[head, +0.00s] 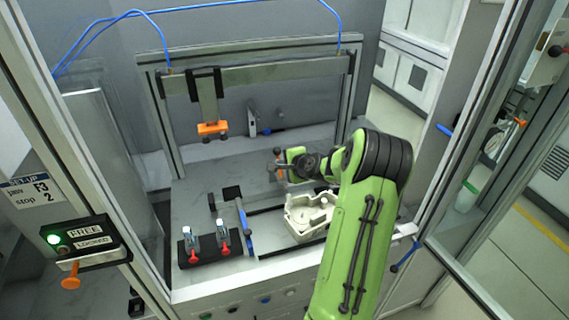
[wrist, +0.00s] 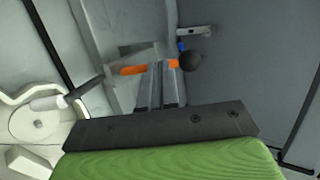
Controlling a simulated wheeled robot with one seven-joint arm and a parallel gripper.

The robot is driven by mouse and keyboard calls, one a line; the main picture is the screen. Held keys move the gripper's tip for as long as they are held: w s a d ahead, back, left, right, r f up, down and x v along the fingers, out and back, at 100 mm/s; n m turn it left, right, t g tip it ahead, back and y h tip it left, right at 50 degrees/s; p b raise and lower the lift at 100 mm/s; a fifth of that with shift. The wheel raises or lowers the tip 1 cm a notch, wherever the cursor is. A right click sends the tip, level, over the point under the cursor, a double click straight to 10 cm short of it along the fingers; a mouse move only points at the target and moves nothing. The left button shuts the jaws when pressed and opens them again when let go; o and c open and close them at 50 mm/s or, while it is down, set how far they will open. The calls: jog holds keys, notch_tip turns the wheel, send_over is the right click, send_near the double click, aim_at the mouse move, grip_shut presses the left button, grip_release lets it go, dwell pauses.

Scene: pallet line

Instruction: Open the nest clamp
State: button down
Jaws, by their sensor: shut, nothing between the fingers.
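My gripper (head: 272,170) is shut and empty above the back of the bench, behind the pale casting. Its two grey fingers lie together in the wrist view (wrist: 160,75). An orange handle (head: 278,153), apparently the clamp's, stands at the fingertips. In the wrist view it shows as an orange bar (wrist: 133,70) left of the fingers, with a short orange end to their right. The fingers hide its middle, and I cannot tell whether they touch it. The pale casting (head: 300,223) sits in the nest at the bench front; its round boss (wrist: 38,124) shows at the left of the wrist view.
A black ball (wrist: 190,62) is close right of the fingertips. An orange-footed press head (head: 211,128) hangs from the crossbeam. A blue bar (head: 245,225) and a black block (head: 208,250) with two red-tipped clamps stand front left. Cabinet posts flank the opening.

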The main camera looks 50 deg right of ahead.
jog(key=shift+r+p, duration=0.15)
jog(key=shift+p, duration=0.15)
jog(key=p, duration=0.2)
jog(key=w+g+p, duration=0.1)
jog(key=p, duration=0.1)
jog(key=shift+d+r+y, duration=0.2)
jog(key=shift+r+y, duration=0.1)
jog(key=shift+w+d+g+y+p, duration=0.25)
jog(key=shift+g+p, duration=0.45)
jog(key=shift+p, duration=0.35)
jog(key=shift+w+f+g+y+p, duration=0.15)
jog(key=shift+g+y+p, duration=0.1)
jog(key=shift+g+p, duration=0.35)
jog(key=shift+w+d+f, duration=0.2)
jog(key=shift+w+f, duration=0.1)
jog(key=shift+f, duration=0.3)
jog(key=shift+w+d+f+b, duration=0.35)
jog(key=shift+w+f+b, duration=0.2)
jog(key=shift+b, duration=0.2)
jog(key=shift+r, duration=0.1)
